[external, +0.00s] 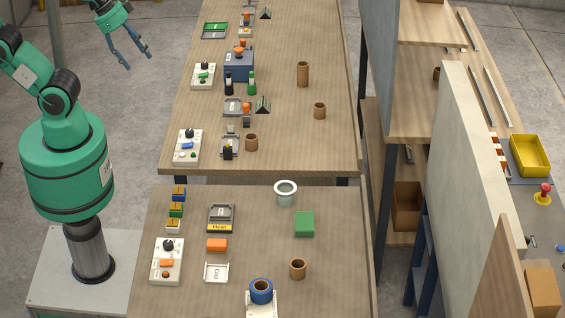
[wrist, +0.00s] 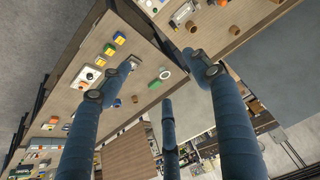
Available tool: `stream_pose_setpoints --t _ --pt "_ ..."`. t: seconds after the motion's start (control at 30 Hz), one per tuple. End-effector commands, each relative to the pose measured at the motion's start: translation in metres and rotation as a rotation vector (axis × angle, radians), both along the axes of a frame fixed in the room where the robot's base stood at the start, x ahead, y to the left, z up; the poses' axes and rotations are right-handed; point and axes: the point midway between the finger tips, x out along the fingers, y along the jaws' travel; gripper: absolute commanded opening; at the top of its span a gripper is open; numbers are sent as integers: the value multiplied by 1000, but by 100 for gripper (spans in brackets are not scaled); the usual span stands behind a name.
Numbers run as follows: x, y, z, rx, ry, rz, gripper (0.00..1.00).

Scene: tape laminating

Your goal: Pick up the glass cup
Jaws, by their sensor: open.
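The glass cup (external: 286,193) is a pale, see-through cup with a greenish-white rim. It stands upright near the far edge of the front table, behind a green block (external: 304,224). In the wrist view the glass cup (wrist: 164,73) shows as a small pale ring between my blue fingers, well beyond them. My gripper (external: 133,55) is open and empty. It hangs in the air at the upper left, left of the far table and far from the cup. Its spread blue fingers (wrist: 158,60) also show in the wrist view.
A brown cup (external: 298,269), a blue tape roll (external: 261,290), an orange block (external: 217,245) and a white control box (external: 167,261) share the front table. A second table (external: 280,150) with several items stands behind. Clear tabletop lies around the glass cup's left side.

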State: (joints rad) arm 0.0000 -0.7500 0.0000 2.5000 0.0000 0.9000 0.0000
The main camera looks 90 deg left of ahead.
Motion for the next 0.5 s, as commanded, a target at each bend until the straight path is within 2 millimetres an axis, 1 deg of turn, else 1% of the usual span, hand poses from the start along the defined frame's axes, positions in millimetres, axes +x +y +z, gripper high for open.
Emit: stream_pose_setpoints --t 0.13,0.27,0.37,0.5 --pt "2 0 1 -1 2 3 63" --pt "10 -1 3 -7 9 12 63" --pt "21 -2 6 -14 20 29 63" --pt "46 -5 10 -29 43 62 63"
